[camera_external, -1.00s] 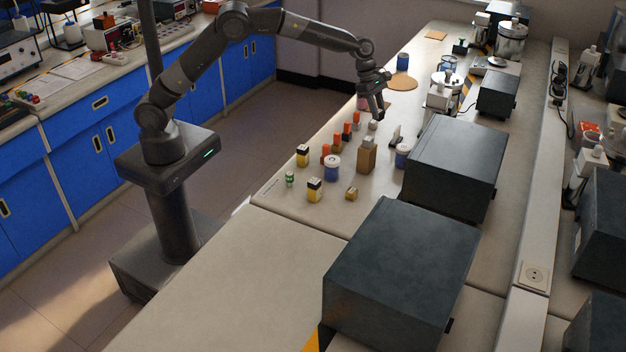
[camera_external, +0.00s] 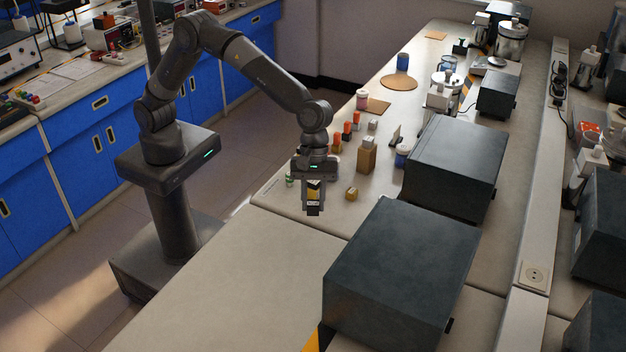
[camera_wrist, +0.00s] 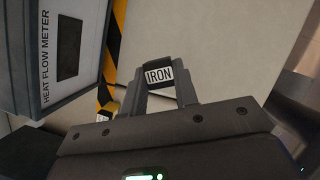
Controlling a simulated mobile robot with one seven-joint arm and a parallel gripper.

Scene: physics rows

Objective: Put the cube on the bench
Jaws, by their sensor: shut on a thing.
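My gripper (camera_external: 313,202) points down over the near part of the bench (camera_external: 235,285). It is shut on a small dark cube (camera_external: 313,210) with a pale label. In the wrist view the label on the cube (camera_wrist: 159,76) reads IRON, and the cube sits between the two fingertips. The bench surface (camera_wrist: 215,40) shows pale and bare beyond it. The cube appears to be held above the bench; its exact height is hard to tell. A yellow block behind the fingers is mostly hidden.
A dark box (camera_external: 405,270) stands to the right; the wrist view shows a heat flow meter (camera_wrist: 65,50) at left. The near-left bench is clear.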

